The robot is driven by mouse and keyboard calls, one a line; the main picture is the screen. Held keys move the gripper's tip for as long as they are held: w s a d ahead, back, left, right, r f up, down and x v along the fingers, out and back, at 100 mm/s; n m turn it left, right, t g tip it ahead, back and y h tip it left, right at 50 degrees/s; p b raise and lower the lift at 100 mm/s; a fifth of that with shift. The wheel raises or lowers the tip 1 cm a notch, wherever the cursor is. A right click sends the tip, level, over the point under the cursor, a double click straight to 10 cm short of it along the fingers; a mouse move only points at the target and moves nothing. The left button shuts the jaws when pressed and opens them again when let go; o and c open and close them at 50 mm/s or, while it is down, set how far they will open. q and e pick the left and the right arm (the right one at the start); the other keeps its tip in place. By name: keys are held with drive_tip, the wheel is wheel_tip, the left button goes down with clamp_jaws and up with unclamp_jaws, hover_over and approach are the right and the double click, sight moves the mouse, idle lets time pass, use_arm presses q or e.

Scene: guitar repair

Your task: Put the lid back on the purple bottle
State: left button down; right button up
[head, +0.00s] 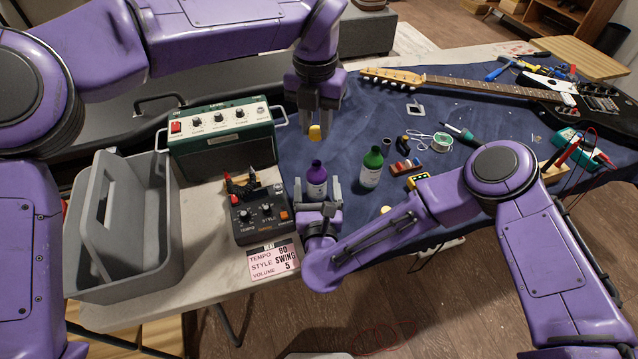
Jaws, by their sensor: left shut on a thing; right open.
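The purple bottle (316,175) stands upright on the blue cloth, and no lid shows on its neck. My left gripper (317,128) points down above the purple bottle. It is shut on a small yellow lid (315,133), held clear of the bottle's top. My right gripper (318,184) is open, low at the near side of the purple bottle, with its fingers to the left and right of the bottle's lower part. Whether the fingers touch the bottle cannot be told.
A green bottle (371,167) stands close to the right of the purple one. A black pedal (260,215) and a green amplifier (222,142) are to the left, with a grey caddy (160,225) beyond. A guitar (480,88) lies at the back right on the blue cloth (345,118).

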drive_tip(key=shift+w, duration=0.15)
clamp_jaws()
use_arm(q)
drive_tip(key=shift+f, duration=2.5)
drive_tip(key=shift+f, duration=0.15)
drive_tip(key=shift+f, duration=0.75)
drive_tip(key=shift+f, duration=0.55)
